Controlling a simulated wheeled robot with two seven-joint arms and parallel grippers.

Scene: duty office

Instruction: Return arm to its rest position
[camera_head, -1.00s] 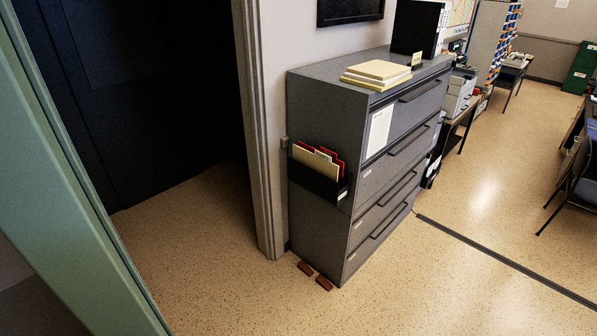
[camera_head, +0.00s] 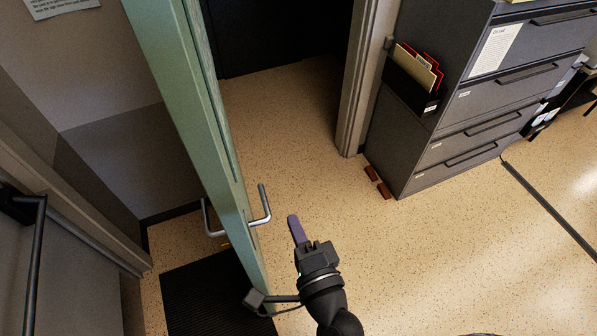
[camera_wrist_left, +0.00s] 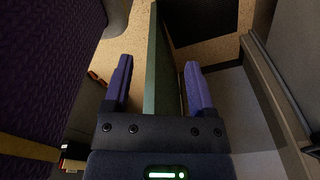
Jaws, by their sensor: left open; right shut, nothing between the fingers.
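My right gripper (camera_head: 296,230) is in the head view at lower middle, shut and empty, with its purple fingers together. It is just right of the green door (camera_head: 196,110) and its metal lever handle (camera_head: 263,206), apart from the handle in the picture. My left gripper (camera_wrist_left: 159,88) shows in the left wrist view with its two purple fingers spread and nothing held between them. The green door's edge (camera_wrist_left: 155,90) appears beyond and between those fingers. The left gripper is not visible in the head view.
A grey filing cabinet (camera_head: 428,145) stands at the right, with a folder holder (camera_head: 412,85) on its side. Brown wedges (camera_head: 378,183) lie on the floor beside it. A dark mat (camera_head: 215,295) lies left of the door. Open speckled floor (camera_head: 450,250) lies at the right.

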